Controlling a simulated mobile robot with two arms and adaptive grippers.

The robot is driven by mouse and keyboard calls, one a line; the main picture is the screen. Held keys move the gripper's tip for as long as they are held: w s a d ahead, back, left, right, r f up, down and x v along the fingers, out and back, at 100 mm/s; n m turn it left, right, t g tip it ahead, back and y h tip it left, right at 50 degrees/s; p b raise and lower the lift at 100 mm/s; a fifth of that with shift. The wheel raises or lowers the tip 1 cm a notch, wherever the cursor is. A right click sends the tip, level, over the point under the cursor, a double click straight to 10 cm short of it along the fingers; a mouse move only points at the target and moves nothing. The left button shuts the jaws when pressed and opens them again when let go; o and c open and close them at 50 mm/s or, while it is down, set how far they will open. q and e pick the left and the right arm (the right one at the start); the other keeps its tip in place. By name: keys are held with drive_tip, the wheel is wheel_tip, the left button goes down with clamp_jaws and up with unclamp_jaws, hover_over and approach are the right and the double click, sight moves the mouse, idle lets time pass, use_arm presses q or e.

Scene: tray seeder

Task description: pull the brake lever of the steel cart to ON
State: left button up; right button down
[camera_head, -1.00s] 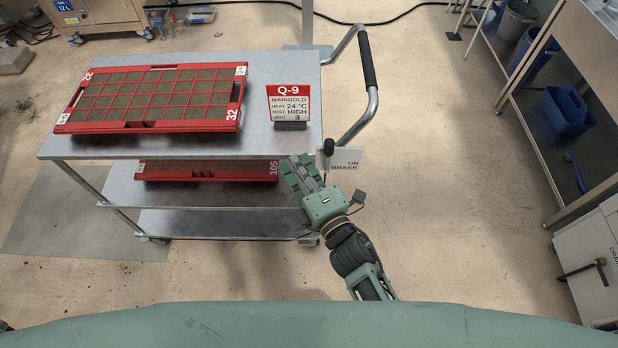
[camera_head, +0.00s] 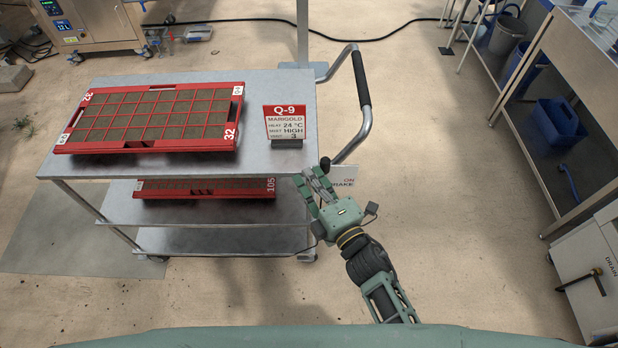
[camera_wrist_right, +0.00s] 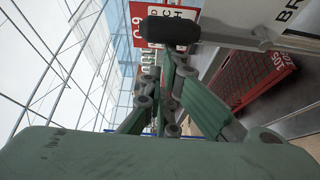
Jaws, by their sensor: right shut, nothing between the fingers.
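The steel cart (camera_head: 180,172) stands at the left and middle of the head view. Its brake lever ends in a black knob (camera_head: 325,163) at the cart's front right corner, by a white plate (camera_head: 346,174) lettered ON and BRAKE. The lever's stem is mostly hidden behind my fingers. My right gripper (camera_head: 309,175) is shut and empty, with its fingertips just left of and below the knob. In the wrist view the black knob (camera_wrist_right: 168,30) shows large just beyond the fingertips (camera_wrist_right: 168,70). I cannot tell whether they touch. My left gripper is not in view.
A red seed tray (camera_head: 150,146) and a Q-9 Marigold sign (camera_head: 286,122) stand on the cart's top. Another red tray (camera_head: 205,188) is below. The cart's push handle (camera_head: 362,85) rises behind the lever. A bench (camera_head: 540,130) stands right; the floor between is clear.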

drive_tip(key=shift+d+m+b, duration=0.4)
drive_tip(key=d+f+m+t+h+b, duration=0.3)
drive_tip(key=d+m+t+b, duration=0.3)
drive_tip(key=d+m+b, duration=0.5)
drive_tip(key=shift+d+f+m+t+h+b, duration=0.35)
drive_tip(key=shift+m+b, duration=0.35)
drive_tip(key=shift+m, duration=1.2)
